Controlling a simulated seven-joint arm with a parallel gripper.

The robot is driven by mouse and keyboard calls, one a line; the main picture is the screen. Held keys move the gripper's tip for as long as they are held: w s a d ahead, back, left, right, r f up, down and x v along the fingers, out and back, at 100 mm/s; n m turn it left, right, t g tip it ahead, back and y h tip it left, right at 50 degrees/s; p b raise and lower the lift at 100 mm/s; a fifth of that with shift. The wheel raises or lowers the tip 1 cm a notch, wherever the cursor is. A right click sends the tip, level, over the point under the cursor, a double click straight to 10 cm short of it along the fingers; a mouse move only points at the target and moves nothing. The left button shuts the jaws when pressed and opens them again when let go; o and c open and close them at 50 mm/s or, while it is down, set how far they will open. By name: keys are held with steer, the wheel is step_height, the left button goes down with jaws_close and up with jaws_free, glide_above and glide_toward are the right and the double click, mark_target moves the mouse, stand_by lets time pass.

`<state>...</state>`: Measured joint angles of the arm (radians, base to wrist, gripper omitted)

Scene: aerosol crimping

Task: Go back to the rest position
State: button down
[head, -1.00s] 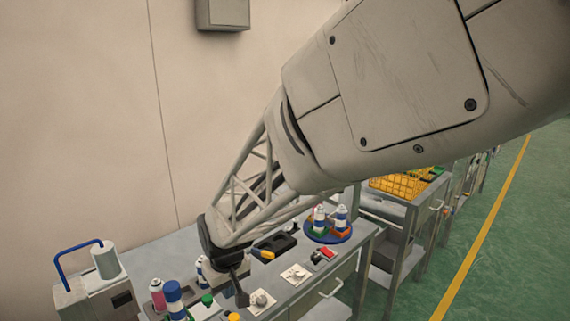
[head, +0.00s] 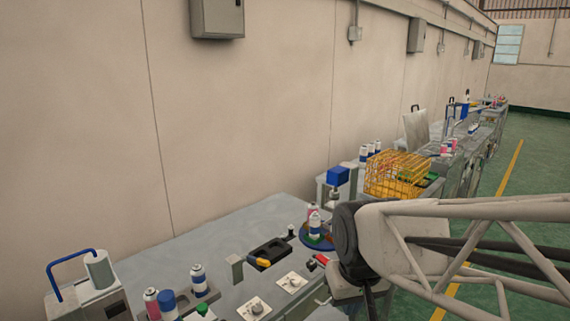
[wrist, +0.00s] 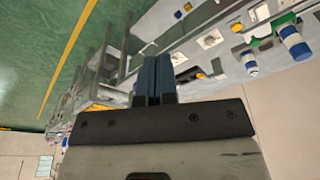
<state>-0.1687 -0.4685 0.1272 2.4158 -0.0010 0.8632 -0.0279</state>
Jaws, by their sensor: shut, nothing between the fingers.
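My gripper shows in the wrist view (wrist: 157,78) with its two blue-grey fingers together and nothing between them. In the head view my arm's end is at the lower right, to the right of the bench (head: 215,215) and off its front edge. The fingers themselves are mostly cut off or hidden there. Several cans, one pink and white (head: 151,303) and one blue and white (head: 199,281), stand on the bench at the lower left. A blue round plate (head: 303,243) carrying cans stands at the bench's far end, partly hidden by my arm.
A black tray (head: 271,251) and white plates with knobs (head: 254,308) lie on the bench. A machine with a blue handle (head: 68,260) stands at the left. A yellow wire basket (head: 398,175) is farther back. The green floor (head: 545,190) at the right is open.

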steer(key=s+d+r+m, duration=0.1)
steer(key=s+d+m, duration=0.1)
steer(key=s+d, duration=0.5)
steer(key=shift+s, duration=0.8)
steer(key=shift+a, duration=0.1)
steer(key=w+a+f+n, duration=0.2)
steer(key=w+a, duration=0.5)
steer(key=a, duration=0.1)
steer(key=w+a+f+n, duration=0.2)
steer(key=w+a, duration=0.5)
steer(key=w, duration=0.1)
steer(key=w+a+f+n, duration=0.1)
steer(key=a+f, duration=0.2)
steer(key=a, duration=0.5)
steer(key=w+a+f+n, duration=0.2)
steer(key=a+f, duration=0.2)
steer(key=a, duration=0.4)
steer(key=w+a+f+n+y, duration=0.1)
steer(key=w+a+f, duration=0.1)
steer(key=a+f, duration=0.2)
steer(key=a, duration=0.3)
steer(key=shift+a+n+g, duration=0.4)
steer(key=shift+w+a+f, duration=0.3)
steer(key=shift+w+f, duration=0.05)
steer(key=shift+f, duration=1.9)
steer(key=shift+w+a+f, duration=0.3)
steer(key=shift+f, duration=2)
steer(key=shift+w+a+f, duration=0.3)
steer(key=shift+w+f, duration=0.05)
steer(key=shift+f, duration=1.9)
